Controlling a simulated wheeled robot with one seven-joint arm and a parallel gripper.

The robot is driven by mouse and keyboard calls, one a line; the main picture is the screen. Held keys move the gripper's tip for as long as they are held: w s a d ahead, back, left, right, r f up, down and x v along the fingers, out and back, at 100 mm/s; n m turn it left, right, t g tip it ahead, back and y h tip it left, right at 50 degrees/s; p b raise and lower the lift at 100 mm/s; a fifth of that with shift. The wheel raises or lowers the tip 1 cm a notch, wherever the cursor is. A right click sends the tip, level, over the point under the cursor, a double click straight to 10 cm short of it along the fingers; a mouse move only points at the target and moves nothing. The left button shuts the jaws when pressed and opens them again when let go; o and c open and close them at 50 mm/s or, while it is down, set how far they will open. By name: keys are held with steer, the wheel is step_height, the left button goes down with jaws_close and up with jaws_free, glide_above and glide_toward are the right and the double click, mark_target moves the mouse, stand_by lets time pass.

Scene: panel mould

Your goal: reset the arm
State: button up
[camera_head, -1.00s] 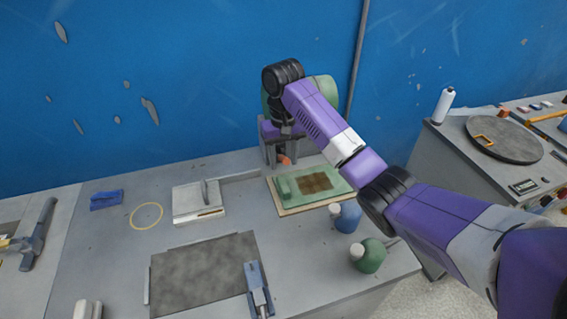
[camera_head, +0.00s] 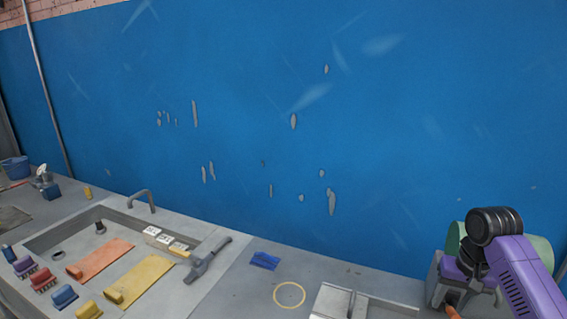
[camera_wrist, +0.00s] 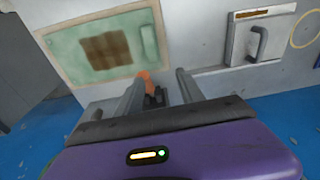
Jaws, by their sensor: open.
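My arm comes in at the right edge of the head view, its purple link slanting up to a black joint. My gripper (camera_head: 458,296) hangs at its far end, close to the wall and low over the bench. In the wrist view its two grey fingers (camera_wrist: 160,88) stand apart, and it is open. A small orange thing (camera_wrist: 142,76) shows between the fingers, and I cannot tell whether it touches them. The fingertips are partly cut off or hidden in the head view.
A green panel (camera_wrist: 70,55) with a brown patch and a white block with a handle (camera_wrist: 238,48) lie beyond the fingers. The blue wall (camera_head: 400,120) stands close behind.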

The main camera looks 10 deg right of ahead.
steer(key=w+a+r+n+t, duration=0.1)
steer(key=w+a+r+t, duration=0.1)
steer(key=w+t, duration=0.3)
steer(key=w+a+r+t, duration=0.3)
steer(key=w+t, duration=0.1)
steer(key=w, duration=0.2)
steer(key=s+a+t+h, duration=0.1)
steer(key=s+a+t, duration=0.4)
steer(key=a, duration=0.5)
steer(key=s+a+f+n+b, duration=0.1)
steer(key=s+a, duration=0.3)
steer(key=s, duration=1.1)
steer(key=s+a+f+n, duration=0.2)
steer(key=s+a, duration=0.2)
steer(key=s, duration=1.1)
steer(key=s+a+f+n+y+b, duration=0.1)
steer(key=s+a, duration=0.3)
steer(key=s, duration=1.1)
steer(key=shift+s+f+n+b, duration=0.15)
steer(key=shift+f+n+b, duration=0.2)
steer(key=shift+n, duration=0.05)
steer(key=shift+a, duration=0.1)
